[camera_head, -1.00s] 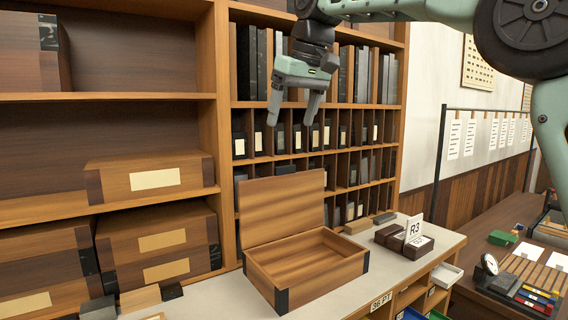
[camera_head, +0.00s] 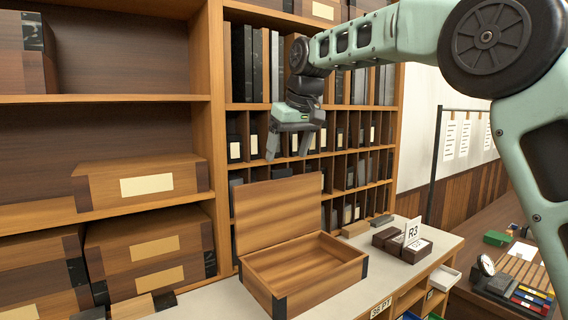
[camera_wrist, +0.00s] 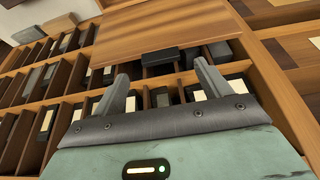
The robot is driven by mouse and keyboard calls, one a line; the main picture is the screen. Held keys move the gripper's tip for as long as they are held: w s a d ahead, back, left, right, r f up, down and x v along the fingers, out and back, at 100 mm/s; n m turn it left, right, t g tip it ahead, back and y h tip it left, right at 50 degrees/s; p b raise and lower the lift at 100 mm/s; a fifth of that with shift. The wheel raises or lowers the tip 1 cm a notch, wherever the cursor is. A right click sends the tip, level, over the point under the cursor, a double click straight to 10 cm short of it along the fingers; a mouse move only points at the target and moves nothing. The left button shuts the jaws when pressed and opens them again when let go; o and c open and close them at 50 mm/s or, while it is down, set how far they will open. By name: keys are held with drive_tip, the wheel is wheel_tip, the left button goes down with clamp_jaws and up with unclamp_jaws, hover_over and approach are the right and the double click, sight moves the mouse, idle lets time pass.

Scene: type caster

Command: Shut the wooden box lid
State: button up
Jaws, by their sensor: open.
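The wooden box (camera_head: 306,272) stands open on the light counter, with an empty interior and dark corner pieces. Its lid (camera_head: 279,210) stands up at the back edge, leaning slightly backward. In the wrist view the lid (camera_wrist: 165,30) fills the upper middle as a striped brown panel, beyond the fingertips. My gripper (camera_head: 289,152) is open and empty, above the lid and apart from it, with its fingers pointing down. In the wrist view my gripper (camera_wrist: 163,82) shows both fingers spread apart with nothing between them.
A pigeonhole shelf (camera_head: 345,150) with binders and labelled slots stands close behind the box. Small dark boxes with an R3 card (camera_head: 411,232) sit to the right on the counter (camera_head: 440,235). Large wooden boxes (camera_head: 145,184) fill the shelves at left.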

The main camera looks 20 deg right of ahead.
sight(283, 170)
drive_tip(key=shift+p+x, duration=0.5)
drive_tip(key=shift+x, duration=1.95)
drive_tip(key=c, duration=1.4)
